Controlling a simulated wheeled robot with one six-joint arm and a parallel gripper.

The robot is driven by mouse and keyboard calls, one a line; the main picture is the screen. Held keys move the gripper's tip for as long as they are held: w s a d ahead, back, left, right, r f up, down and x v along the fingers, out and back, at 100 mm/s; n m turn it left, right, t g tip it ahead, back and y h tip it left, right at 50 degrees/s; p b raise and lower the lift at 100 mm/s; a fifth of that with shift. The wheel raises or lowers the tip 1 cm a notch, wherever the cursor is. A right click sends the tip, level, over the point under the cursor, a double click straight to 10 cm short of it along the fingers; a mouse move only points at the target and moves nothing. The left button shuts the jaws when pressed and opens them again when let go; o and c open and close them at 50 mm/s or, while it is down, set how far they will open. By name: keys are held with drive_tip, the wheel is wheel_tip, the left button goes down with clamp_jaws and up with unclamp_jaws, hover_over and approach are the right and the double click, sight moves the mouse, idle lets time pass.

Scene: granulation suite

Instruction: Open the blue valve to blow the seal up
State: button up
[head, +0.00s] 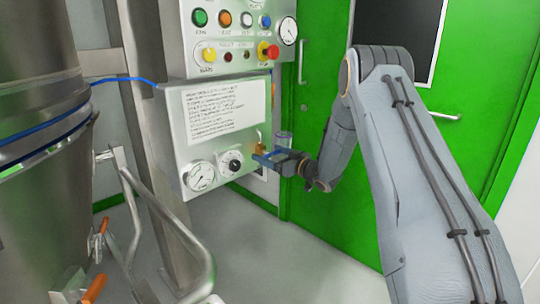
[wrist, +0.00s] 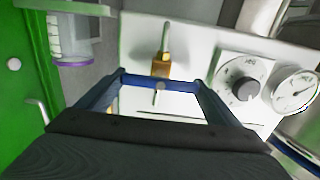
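The blue valve is a short blue handle (wrist: 158,84) with a grey bolt at its middle, under a brass fitting (wrist: 162,66) on the panel's lower face. The brass part also shows in the head view (head: 260,140), at the lower right of the light grey control box (head: 222,113). My gripper (wrist: 160,88) is at the valve, its dark blue fingers wide apart, one at each end of the handle. I cannot tell whether the fingertips touch it. In the head view my gripper (head: 268,158) covers most of the handle.
A black knob (head: 234,161) with a dial and a pressure gauge (head: 200,177) sit left of the valve. A clear cup-like part (head: 284,139) is just right of it. A steel vessel (head: 45,130) with metal bars stands at left. Green doors (head: 330,215) stand behind; floor right is clear.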

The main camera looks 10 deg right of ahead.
drive_tip(key=shift+n, duration=0.3)
drive_tip(key=n, duration=0.3)
drive_tip(key=shift+s+a+n, duration=0.1)
drive_tip(key=shift+n, duration=0.3)
drive_tip(key=n, duration=0.4)
drive_tip(key=shift+a+f, duration=0.1)
drive_tip(key=shift+f, duration=0.05)
drive_tip(key=n+b, duration=0.1)
drive_tip(key=n, duration=0.4)
drive_tip(key=shift+f, duration=0.1)
drive_tip(key=shift+s+f+n+b, duration=0.1)
drive_tip(key=shift+n+b, duration=0.75)
drive_tip(key=shift+n, duration=1.35)
drive_tip(key=o, duration=0.9)
drive_tip(key=shift+o, duration=0.2)
